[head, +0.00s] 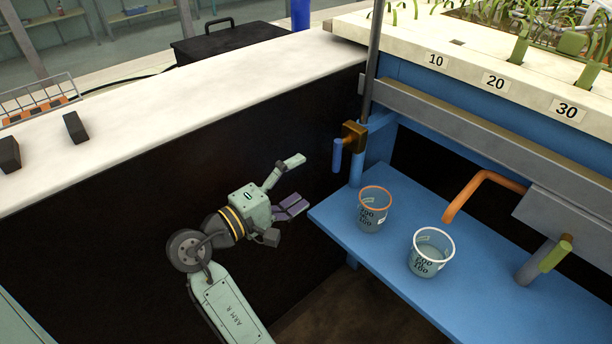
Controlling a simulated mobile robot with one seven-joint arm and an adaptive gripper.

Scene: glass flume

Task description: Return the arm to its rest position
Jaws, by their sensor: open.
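My gripper (299,182) is open and empty in the head view. One finger is pale green and the other is purple-grey. It is in front of the black side panel, left of the blue shelf (335,218), and touches nothing that I can see. My arm reaches up to it from the bottom of the picture, bent at the dark round joint. Two clear cups with dark markings stand upright on the shelf: an orange-rimmed cup (372,213) and a white-rimmed cup (430,255). The orange-rimmed cup is the nearer one to my gripper.
A white bench top (180,100) lies behind my arm, with two small black blocks (75,127) at left. A blue-handled valve (345,145) and an orange bent pipe (480,190) stand near the cups. The numbered flume edge (465,72) is at upper right.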

